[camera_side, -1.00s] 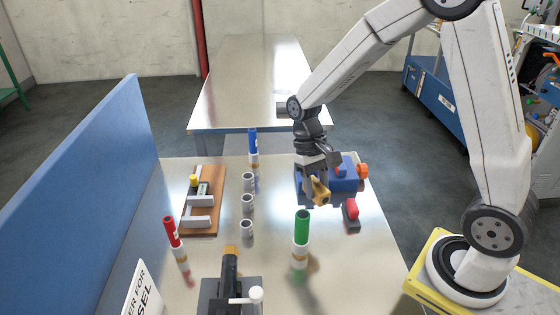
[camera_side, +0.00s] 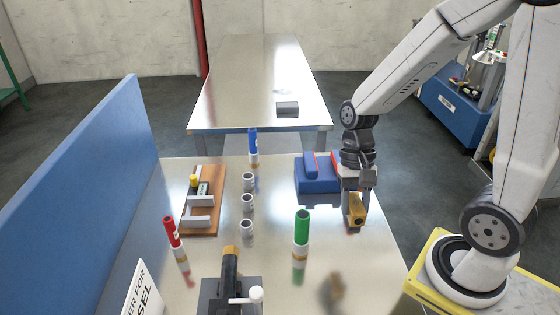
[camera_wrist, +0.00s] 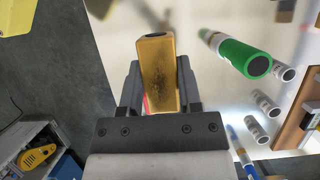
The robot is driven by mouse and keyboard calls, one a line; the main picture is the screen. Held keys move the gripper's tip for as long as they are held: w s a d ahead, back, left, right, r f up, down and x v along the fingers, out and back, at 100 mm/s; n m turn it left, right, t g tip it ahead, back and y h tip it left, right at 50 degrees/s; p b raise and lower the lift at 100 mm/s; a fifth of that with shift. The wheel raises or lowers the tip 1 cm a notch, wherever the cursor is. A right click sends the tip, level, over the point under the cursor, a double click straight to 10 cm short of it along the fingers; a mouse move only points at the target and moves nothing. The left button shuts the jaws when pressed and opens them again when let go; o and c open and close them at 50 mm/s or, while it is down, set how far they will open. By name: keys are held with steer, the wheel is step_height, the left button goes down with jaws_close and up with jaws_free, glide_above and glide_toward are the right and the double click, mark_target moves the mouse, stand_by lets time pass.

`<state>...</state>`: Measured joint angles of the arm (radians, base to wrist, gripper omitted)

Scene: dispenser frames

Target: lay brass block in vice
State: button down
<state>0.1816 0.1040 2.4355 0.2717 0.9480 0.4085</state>
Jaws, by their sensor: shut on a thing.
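The brass block (camera_side: 357,210) is gripped in my gripper (camera_side: 356,198), above the right side of the table. In the wrist view the block (camera_wrist: 158,85) is between the two dark fingers, its long side along them. The blue vice (camera_side: 313,184) stands on the table just left of and behind my gripper, with a reddish strip on its upper part. My gripper and wrist hide its right end. The block is apart from the vice.
A green-topped tube (camera_side: 302,228) stands front left of my gripper. Several grey cups (camera_side: 247,203), a blue-topped tube (camera_side: 253,146), a red-topped tube (camera_side: 172,232) and a wooden rack (camera_side: 212,222) lie further left. A dark device (camera_side: 230,275) is at the front. A blue panel (camera_side: 90,190) borders the left.

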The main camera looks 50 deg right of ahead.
steer(key=shift+w, duration=0.15)
steer(key=w+f, duration=0.2)
steer(key=w, duration=0.2)
steer(key=w+f, duration=0.5)
steer(key=w, duration=0.2)
steer(key=shift+w+f, duration=0.25)
steer(key=shift+w, duration=0.1)
steer(key=shift+w+f, duration=0.5)
steer(key=shift+f, duration=0.1)
steer(key=shift+w+f, duration=0.4)
steer(key=shift+f, duration=0.1)
steer(key=shift+w+f, duration=0.15)
steer(key=shift+f, duration=0.2)
steer(key=shift+d+f, duration=0.1)
steer(key=shift+f, duration=1)
steer(key=shift+f, duration=0.2)
